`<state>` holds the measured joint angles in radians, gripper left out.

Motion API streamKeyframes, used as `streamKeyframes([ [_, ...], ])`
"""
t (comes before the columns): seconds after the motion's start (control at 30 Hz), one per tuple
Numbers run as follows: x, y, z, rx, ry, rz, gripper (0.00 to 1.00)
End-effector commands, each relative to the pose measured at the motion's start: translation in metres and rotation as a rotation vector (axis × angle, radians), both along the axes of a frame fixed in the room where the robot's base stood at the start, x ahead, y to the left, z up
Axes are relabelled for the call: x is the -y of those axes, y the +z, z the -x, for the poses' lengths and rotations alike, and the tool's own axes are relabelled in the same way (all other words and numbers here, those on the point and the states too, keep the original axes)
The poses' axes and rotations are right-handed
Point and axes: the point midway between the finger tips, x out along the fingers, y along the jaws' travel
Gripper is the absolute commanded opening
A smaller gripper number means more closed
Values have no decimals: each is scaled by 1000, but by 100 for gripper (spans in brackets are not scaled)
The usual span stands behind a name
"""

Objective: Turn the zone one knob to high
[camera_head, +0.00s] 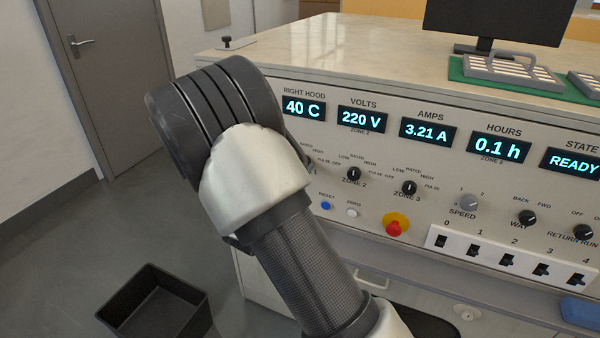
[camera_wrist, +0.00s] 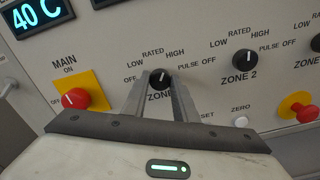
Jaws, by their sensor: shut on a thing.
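The zone one knob (camera_wrist: 159,78) is a small black dial with a white mark, on the grey panel in the wrist view. Its labels run OFF, LOW, RATED, HIGH and PULSE around it. The white mark points roughly upward, leaning slightly right; I cannot tell the exact setting. My gripper (camera_wrist: 161,88) is shut on the knob, one finger at each side. The fingers partly cover the ZONE lettering below. In the head view my arm hides this knob and my gripper.
The zone 2 knob (camera_wrist: 242,60) is to the right. A red main switch (camera_wrist: 75,99) on a yellow plate is to the left. A white ZERO button (camera_wrist: 241,122) and a red emergency button (camera_wrist: 304,112) sit lower right. A black bin (camera_head: 155,305) stands on the floor.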

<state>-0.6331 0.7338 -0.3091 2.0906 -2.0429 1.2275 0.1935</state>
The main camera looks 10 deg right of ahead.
Motion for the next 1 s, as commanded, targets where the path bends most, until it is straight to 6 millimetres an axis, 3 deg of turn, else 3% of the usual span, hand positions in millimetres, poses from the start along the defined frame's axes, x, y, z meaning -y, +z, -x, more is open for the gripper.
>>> streamKeyframes([
  [0.8, -1, -1, 1, 73, 0, -106, 4],
  [0.83, -1, -1, 1, 73, 0, -106, 31],
  [0.9, -1, -1, 0, 73, 0, -106, 43],
  [1.0, 0, -1, 0, 74, 0, -106, 45],
])
